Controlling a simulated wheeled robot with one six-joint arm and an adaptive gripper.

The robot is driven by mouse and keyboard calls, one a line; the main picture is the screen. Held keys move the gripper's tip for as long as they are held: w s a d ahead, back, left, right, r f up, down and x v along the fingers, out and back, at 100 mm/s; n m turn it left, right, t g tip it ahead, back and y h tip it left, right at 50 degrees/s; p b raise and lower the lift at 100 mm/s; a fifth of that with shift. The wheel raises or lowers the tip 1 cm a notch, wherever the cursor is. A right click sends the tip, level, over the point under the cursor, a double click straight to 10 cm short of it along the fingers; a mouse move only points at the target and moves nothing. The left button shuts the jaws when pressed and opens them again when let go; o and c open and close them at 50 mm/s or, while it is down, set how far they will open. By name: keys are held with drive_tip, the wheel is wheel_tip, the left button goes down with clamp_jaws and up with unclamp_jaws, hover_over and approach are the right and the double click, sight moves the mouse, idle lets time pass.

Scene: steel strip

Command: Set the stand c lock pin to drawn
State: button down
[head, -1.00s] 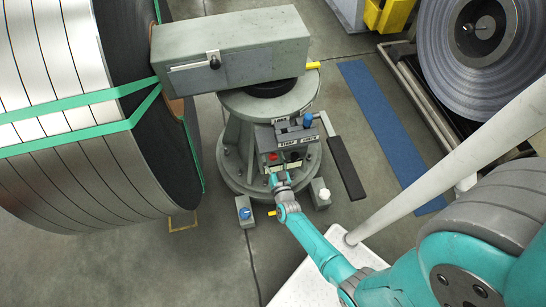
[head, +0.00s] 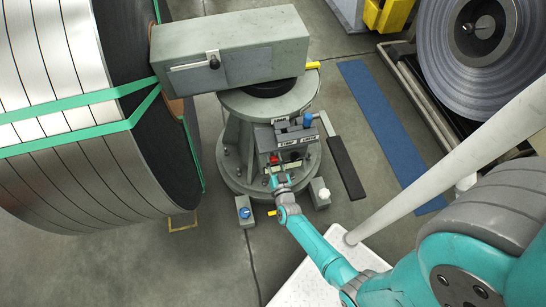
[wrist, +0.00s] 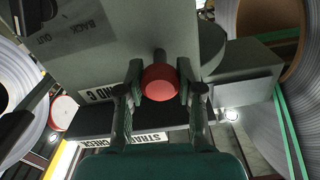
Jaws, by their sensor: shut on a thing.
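A red knob (wrist: 159,82), which looks like the lock pin's grip, sits between the two fingertips of my gripper (wrist: 159,75) in the wrist view. The fingers press on it from both sides. A short dark shaft shows between the knob and the grey box (wrist: 125,45). A label (wrist: 118,95), upside down, appears to read STAND C. In the head view my gripper (head: 281,180) is at the front of the grey pedestal (head: 232,150). The knob is small there and partly hidden by the gripper.
A large banded steel coil (head: 70,175) stands at the left. Small floor boxes (head: 244,212) flank my gripper. A blue strip (head: 390,135) lies on the floor.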

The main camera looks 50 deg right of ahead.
sight(274, 163)
drive_tip(key=shift+v, duration=1.5)
drive_tip(key=c, duration=0.7)
unclamp_jaws()
drive_tip(key=v, duration=1.2)
drive_tip(key=shift+a, duration=0.1)
